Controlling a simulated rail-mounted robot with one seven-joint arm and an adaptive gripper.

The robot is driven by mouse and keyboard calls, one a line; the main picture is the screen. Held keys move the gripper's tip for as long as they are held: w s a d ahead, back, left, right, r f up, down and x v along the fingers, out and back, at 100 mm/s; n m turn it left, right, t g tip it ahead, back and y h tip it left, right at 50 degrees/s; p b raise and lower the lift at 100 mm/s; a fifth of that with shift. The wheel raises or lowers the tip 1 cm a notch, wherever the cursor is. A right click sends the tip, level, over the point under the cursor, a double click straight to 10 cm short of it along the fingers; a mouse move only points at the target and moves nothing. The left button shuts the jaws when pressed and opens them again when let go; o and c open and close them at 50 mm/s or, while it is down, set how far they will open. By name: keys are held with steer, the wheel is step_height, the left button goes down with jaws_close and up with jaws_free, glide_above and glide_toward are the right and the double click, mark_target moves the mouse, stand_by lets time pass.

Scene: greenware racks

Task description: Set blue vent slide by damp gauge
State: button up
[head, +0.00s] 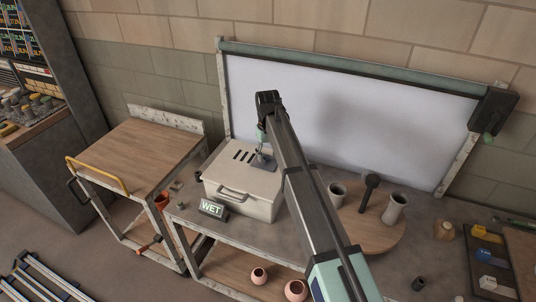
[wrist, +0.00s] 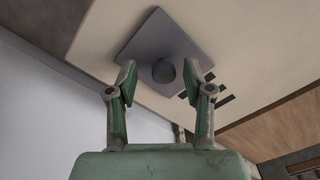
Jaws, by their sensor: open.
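The vent slide is a flat grey plate (head: 264,163) with a round blue-grey knob, on the lid of a cream box (head: 249,206). Dark vent slots (head: 243,155) lie uncovered to its left in the head view. In the wrist view the plate (wrist: 178,38) and its knob (wrist: 163,71) are close. The damp gauge (head: 212,208) is a small dark display reading "WET" at the box's front left. My gripper (wrist: 158,80) is open, its fingers on either side of the knob with gaps showing. In the head view my arm hides part of the box's right side.
A round wooden board (head: 375,233) with grey pots stands right of the box. A wooden-topped cart (head: 138,150) stands at left. A white screen (head: 350,115) rises behind the bench. A tray (head: 489,255) with coloured blocks is at far right.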

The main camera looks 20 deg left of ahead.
mark_target(268, 156)
step_height(268, 156, up, 12)
stand_by(0.6)
